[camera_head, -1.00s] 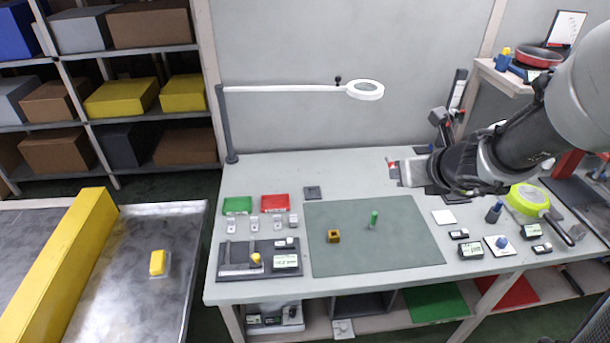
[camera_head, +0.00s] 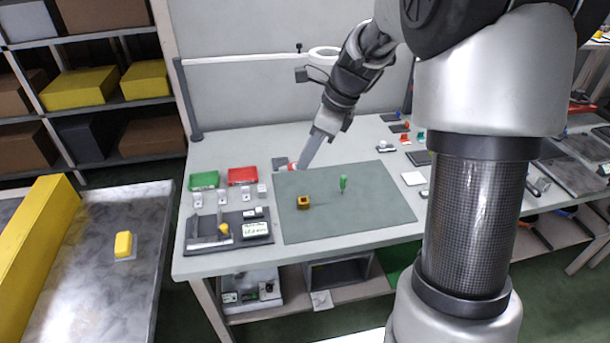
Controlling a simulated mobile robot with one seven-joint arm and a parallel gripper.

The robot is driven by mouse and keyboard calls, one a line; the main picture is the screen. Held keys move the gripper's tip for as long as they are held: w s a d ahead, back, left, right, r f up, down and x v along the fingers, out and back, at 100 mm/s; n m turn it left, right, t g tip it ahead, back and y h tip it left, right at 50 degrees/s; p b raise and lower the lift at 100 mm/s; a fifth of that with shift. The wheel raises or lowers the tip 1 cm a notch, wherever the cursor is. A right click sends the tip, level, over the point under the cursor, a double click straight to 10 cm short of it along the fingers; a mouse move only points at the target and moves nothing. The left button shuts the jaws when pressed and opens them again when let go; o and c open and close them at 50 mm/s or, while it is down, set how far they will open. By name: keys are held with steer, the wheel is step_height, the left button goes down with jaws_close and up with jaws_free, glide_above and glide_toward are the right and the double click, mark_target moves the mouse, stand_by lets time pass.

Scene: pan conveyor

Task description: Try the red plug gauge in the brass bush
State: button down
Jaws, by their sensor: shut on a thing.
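The brass bush (camera_head: 304,203), a small golden block with a dark hole in its top, sits on the left part of the grey-green mat (camera_head: 375,210). My gripper (camera_head: 298,166) is shut on the red plug gauge (camera_head: 291,167), which shows as a small red piece with a pale end pointing left. The gripper holds it near the mat's back left edge, behind the bush and apart from it. The fingers hide part of the gauge. A green plug gauge (camera_head: 343,183) stands upright on the mat, right of the bush.
A green tray (camera_head: 204,180) and a red tray (camera_head: 241,175) lie left of the mat, with small pale blocks before them. A dark fixture board (camera_head: 215,240) lies at front left. A lamp arm (camera_head: 250,61) spans the back.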

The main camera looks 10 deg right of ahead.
steer(key=f+n+h+b, duration=0.1)
steer(key=f+n+g+h, duration=0.1)
steer(key=n, duration=0.1)
steer(key=w+f+n+b, duration=0.1)
steer(key=n, duration=0.1)
steer(key=shift+a+f+g+h+b, duration=0.1)
steer(key=shift+f+g+h+b, duration=0.15)
steer(key=shift+g+h+b, duration=0.15)
steer(key=f+n+h+b, duration=0.2)
steer(key=n, duration=0.2)
steer(key=n+t+b, duration=0.8)
steer(key=n, duration=0.6)
glide_above(304, 203)
steer(key=s, duration=0.1)
step_height(304, 203, down, 5)
steer(key=shift+f+y, duration=0.15)
steer(key=shift+y, duration=0.15)
steer(key=shift+f+b, duration=0.15)
steer(key=shift+b, duration=0.15)
steer(key=shift+f+b, duration=1.7)
steer(key=shift+f, duration=0.5)
steer(key=shift+f+b, duration=1.15)
steer(key=shift+f, duration=0.05)
